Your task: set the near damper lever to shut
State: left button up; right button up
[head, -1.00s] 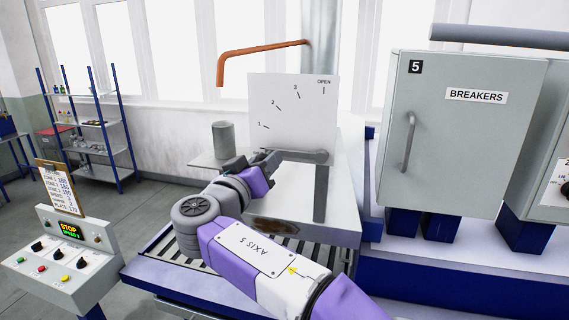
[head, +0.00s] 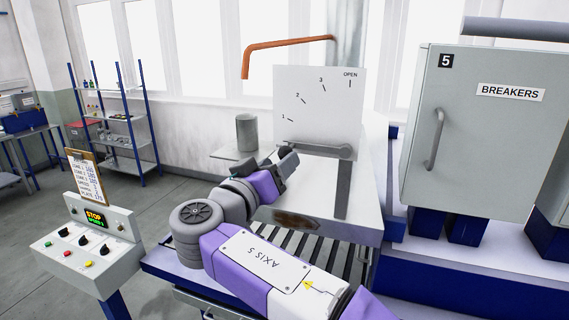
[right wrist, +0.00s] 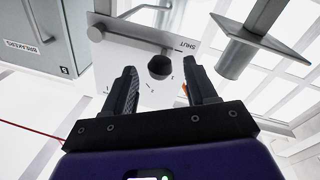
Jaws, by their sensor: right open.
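The damper's white scale plate (head: 318,112) stands on a pale box and carries marks 1, 2, 3 and OPEN. The grey damper lever (head: 325,151) lies about level, from its pivot at the right toward the plate's lower left. In the right wrist view the lever (right wrist: 132,33) runs to the SHUT label (right wrist: 186,45), and its dark round knob (right wrist: 159,67) shows beside that word. My right gripper (head: 291,160) is just below and in front of the knob end. In the wrist view my open right gripper (right wrist: 159,63) has the knob framed between its fingers, apparently beyond the tips. My left gripper is out of view.
A grey cylinder (head: 247,132) stands on a small shelf left of the plate. An orange pipe (head: 290,44) bends above it. The breakers cabinet (head: 475,130) is at the right. A control panel (head: 88,246) with a clipboard stands at the left front.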

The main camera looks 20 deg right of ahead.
jog(key=v, duration=0.3)
jog(key=shift+s+a, duration=0.1)
jog(key=shift+f, duration=0.1)
